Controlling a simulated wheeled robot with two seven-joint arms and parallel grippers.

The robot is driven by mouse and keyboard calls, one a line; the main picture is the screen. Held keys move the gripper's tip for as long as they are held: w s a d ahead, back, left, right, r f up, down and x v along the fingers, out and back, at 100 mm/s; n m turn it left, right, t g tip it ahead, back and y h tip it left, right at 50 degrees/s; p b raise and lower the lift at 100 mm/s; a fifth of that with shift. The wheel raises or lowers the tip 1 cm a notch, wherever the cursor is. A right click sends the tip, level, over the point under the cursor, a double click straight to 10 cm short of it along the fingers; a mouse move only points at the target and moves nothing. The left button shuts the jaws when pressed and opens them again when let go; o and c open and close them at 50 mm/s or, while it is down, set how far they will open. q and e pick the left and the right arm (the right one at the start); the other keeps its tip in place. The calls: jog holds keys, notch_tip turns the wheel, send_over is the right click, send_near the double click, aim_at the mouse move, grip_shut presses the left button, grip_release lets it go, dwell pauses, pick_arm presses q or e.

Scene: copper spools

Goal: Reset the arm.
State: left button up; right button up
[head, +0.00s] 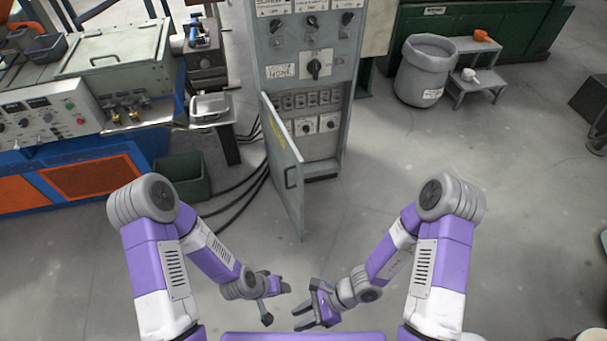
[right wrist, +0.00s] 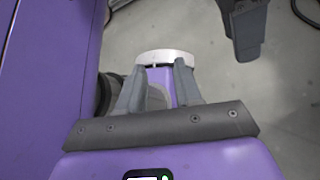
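Both my arms are folded in low at the front of the head view, over the floor. My right gripper (head: 299,318) points left, with its fingers apart and nothing visible between them. In the right wrist view its two fingers (right wrist: 160,75) stand apart, with a purple and white part of my own body behind the gap. My left gripper (head: 277,304) faces it from the left, a short way off, its two fingers spread and empty.
A grey control cabinet (head: 308,90) stands ahead with its lower door (head: 283,165) swung open. A blue-orange machine bench (head: 80,175) is at left with a dark green bin (head: 183,180). A grey barrel (head: 425,72) and step stand (head: 470,75) are back right.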

jog(key=d+f+n+h, duration=0.5)
jog(key=d+n, duration=0.3)
jog(key=n, duration=0.1)
pick_arm(q)
jog(key=s+a, duration=0.1)
jog(key=s+a+f+g, duration=0.1)
jog(key=s, duration=0.1)
jog(key=shift+n+g, duration=0.3)
jog(key=shift+n, duration=0.1)
pick_arm(e)
jog(key=w+d+f+n+t, duration=0.1)
jog(key=w+d+n+t, duration=0.1)
jog(key=w+n+t, duration=0.2)
jog(key=shift+w+n+h, duration=0.4)
jog(key=shift+w+n, duration=0.55)
jog(key=shift+n, duration=0.05)
jog(key=shift+a, duration=0.1)
pick_arm(q)
jog(key=shift+a, duration=0.15)
pick_arm(e)
jog(key=shift+a, duration=0.1)
